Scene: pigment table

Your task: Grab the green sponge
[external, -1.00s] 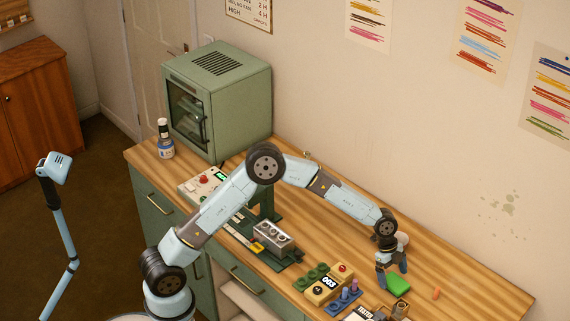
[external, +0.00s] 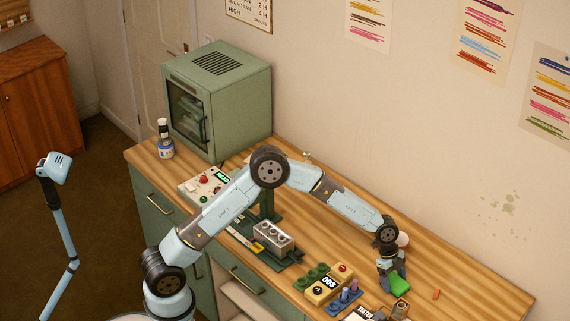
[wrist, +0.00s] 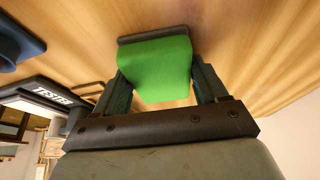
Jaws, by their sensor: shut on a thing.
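The green sponge (external: 399,285) is at the right part of the wooden table, at my gripper (external: 391,282). In the wrist view the sponge (wrist: 158,68) sits between the two fingers of my gripper (wrist: 162,85), which are shut on it. A dark strip shows along the sponge's far edge. Whether the sponge touches the table is hard to tell.
Left of my gripper stand a yellow box marked 003 (external: 323,291) and blue and pink pegs (external: 346,297). A TESTER panel (external: 361,314) lies in front. The table (external: 475,296) is clear further right.

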